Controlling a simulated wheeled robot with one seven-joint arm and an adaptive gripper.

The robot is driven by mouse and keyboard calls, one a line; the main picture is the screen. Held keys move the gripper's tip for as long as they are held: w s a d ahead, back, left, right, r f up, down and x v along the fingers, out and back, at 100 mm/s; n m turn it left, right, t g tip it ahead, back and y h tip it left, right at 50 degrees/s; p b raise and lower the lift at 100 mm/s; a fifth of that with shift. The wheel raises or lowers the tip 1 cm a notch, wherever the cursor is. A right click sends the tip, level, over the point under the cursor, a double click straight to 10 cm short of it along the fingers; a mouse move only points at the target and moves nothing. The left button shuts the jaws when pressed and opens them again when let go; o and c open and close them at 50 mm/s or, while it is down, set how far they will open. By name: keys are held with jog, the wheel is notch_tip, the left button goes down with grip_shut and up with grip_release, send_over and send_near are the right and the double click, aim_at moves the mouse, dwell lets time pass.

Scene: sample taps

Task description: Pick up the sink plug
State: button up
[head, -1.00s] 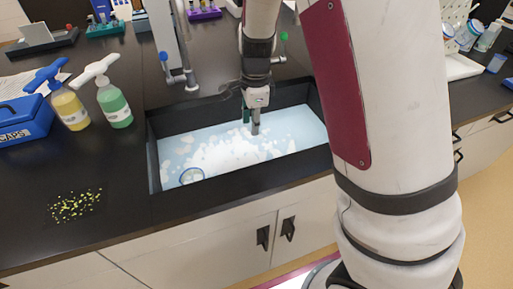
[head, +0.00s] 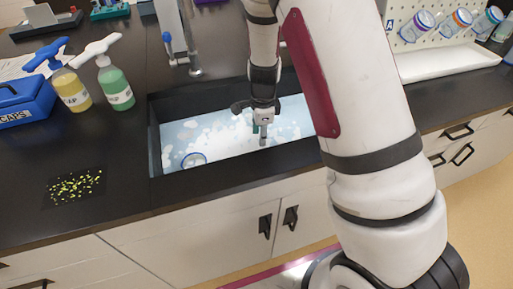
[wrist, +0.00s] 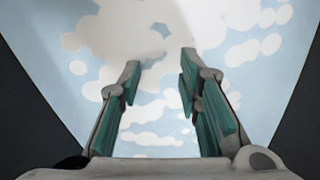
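The sink (head: 155,150) is set in the black counter and holds pale blue water with patches of white foam (head: 225,133). I cannot make out a sink plug in either view; the foam and cloudy water hide the bottom. My gripper (head: 260,138) points down into the right half of the sink, at or just above the water. In the wrist view my gripper (wrist: 160,75) has its two green-padded fingers apart, with only foam and water between and beyond them. A blue-rimmed round thing (head: 193,160) shows at the sink's front left, away from my gripper.
A tap (head: 190,55) stands behind the sink. Yellow (head: 72,90) and green (head: 115,85) pump bottles and a blue caps box (head: 25,105) stand left. Yellow-green bits (head: 75,186) lie front left. A white tray (head: 450,62) is at right. The sink walls surround my gripper.

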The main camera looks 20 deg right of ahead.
aim_at(257, 145)
jog(key=f, duration=0.3)
jog(key=shift+w+d+f, duration=0.1)
jog(key=shift+w+f, duration=0.05)
jog(key=shift+w, duration=0.05)
grip_shut()
